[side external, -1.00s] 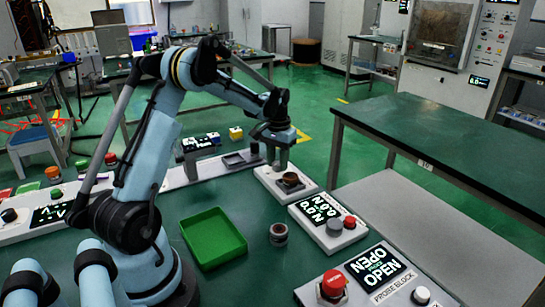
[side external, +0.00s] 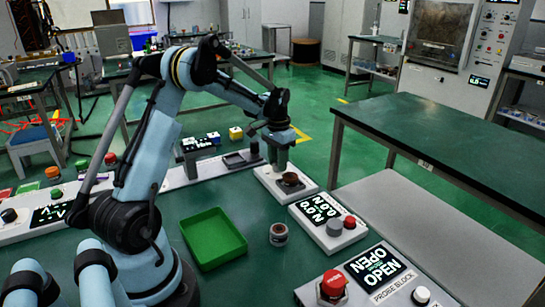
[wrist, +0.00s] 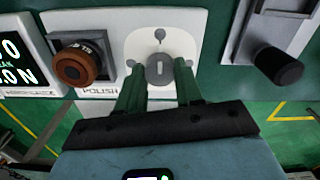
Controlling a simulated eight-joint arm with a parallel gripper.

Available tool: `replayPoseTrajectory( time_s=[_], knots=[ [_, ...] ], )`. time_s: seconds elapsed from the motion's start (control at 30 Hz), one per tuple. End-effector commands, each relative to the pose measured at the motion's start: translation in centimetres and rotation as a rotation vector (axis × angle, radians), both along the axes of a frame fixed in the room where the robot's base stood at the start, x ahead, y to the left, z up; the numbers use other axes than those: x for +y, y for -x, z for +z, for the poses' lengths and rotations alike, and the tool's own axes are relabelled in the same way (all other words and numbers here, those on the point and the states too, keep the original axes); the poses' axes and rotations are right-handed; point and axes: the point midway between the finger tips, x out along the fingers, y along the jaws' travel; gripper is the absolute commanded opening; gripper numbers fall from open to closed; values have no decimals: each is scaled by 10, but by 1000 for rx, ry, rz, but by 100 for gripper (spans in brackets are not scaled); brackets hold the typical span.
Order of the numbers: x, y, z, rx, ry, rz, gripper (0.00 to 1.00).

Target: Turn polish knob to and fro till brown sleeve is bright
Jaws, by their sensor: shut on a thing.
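The grey polish knob (wrist: 159,70) sits on a white round-cornered plate beside the label "POLISH" in the wrist view. My gripper (wrist: 159,65) has its two green fingers on either side of the knob and is shut on it. The brown sleeve (wrist: 76,66) stands in a dark holder left of the knob; its surface looks dull reddish brown. In the side external view the sleeve (side external: 290,178) is on the white station in front of my gripper (side external: 278,158). There the gripper hides the knob.
A display with a grey and a red button (side external: 349,222) stands beside the sleeve station. A dark tray with a black post (side external: 254,150) lies behind it. A green tray (side external: 213,238) and a small round jar (side external: 278,235) sit on the bench. A probe block panel (side external: 375,270) is at the front.

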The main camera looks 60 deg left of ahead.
Motion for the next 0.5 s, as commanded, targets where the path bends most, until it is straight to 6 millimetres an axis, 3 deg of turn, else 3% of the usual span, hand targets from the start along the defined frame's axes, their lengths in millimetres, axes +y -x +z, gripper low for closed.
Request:
replayPoseTrajectory(
  time_s=[0.03, 0.07, 0.2, 0.5],
  knots=[
    [0, 0, 0, -2, -1, 0, 5],
    [0, 0, 0, -2, -1, 1, 38],
    [0, 0, 0, -1, 0, 1, 60],
    [0, 0, 1, -1, 0, 1, 61]
  ],
)
